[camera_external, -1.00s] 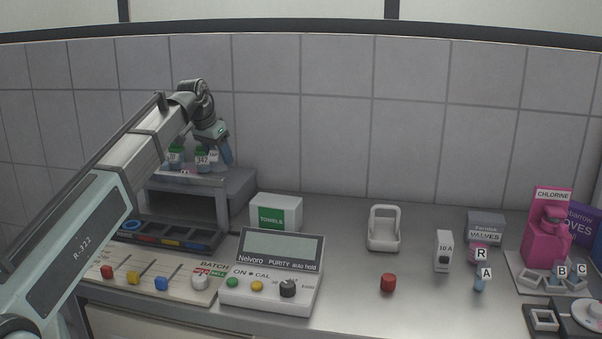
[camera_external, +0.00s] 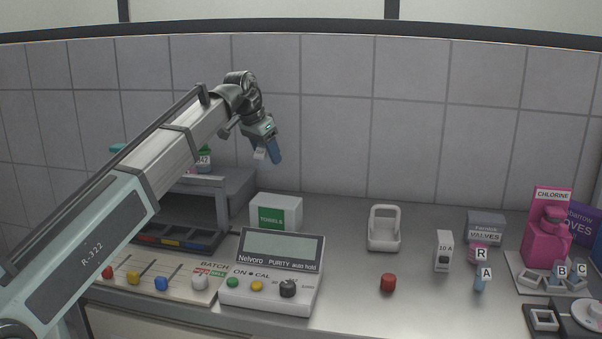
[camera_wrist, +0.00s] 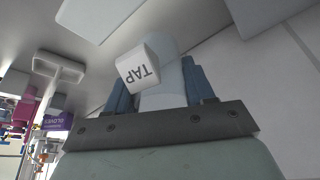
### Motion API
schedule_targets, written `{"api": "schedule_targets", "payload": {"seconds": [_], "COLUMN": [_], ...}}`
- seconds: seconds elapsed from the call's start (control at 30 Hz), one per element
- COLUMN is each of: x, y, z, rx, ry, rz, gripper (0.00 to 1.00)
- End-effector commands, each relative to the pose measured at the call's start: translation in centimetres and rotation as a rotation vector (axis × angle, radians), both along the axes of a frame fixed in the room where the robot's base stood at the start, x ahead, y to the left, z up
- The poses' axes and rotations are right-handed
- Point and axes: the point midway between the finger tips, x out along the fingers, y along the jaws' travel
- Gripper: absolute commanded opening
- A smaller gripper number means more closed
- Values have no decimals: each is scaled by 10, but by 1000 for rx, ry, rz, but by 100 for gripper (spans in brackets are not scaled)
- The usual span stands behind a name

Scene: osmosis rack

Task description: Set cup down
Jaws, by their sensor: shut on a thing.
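My gripper (camera_external: 268,152) is raised in the air in front of the tiled wall, above and behind the towels box. In the wrist view its blue fingers (camera_wrist: 158,84) are shut on a pale, translucent cup (camera_wrist: 170,98). A white tag reading TAP (camera_wrist: 140,70) shows at the cup. In the external view only a small pale part (camera_external: 259,154) shows beside the blue fingers, and the cup's shape is hard to make out. The cup is clear of the counter (camera_external: 345,265).
A grey raised shelf (camera_external: 222,205) with green-capped bottles (camera_external: 204,158) stands at the left. The towels box (camera_external: 276,212), purity meter (camera_external: 272,275), white frame-like holder (camera_external: 384,230), red cylinder (camera_external: 388,283) and pink chlorine bottle (camera_external: 545,240) stand on the counter. Bare counter lies around the red cylinder.

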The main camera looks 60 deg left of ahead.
Motion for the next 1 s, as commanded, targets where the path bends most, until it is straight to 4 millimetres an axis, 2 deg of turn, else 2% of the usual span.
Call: {"api": "schedule_targets", "payload": {"seconds": [0.03,0.1,0.3,0.5,0.6,0.77,1.0], "x": [16,34,87,136,161,190,198], "y": [-16,-35,-85,-115,-116,-96,-86], "z": [-5,-11,-29,-44,-50,-46,-42], "rx": [-1,-1,0,2,1,3,3], "ry": [2,2,1,2,1,0,1], "rz": [-28,-61,-144,-162,-127,-10,156], "gripper": [24,24,24,24,24,24,24]}}
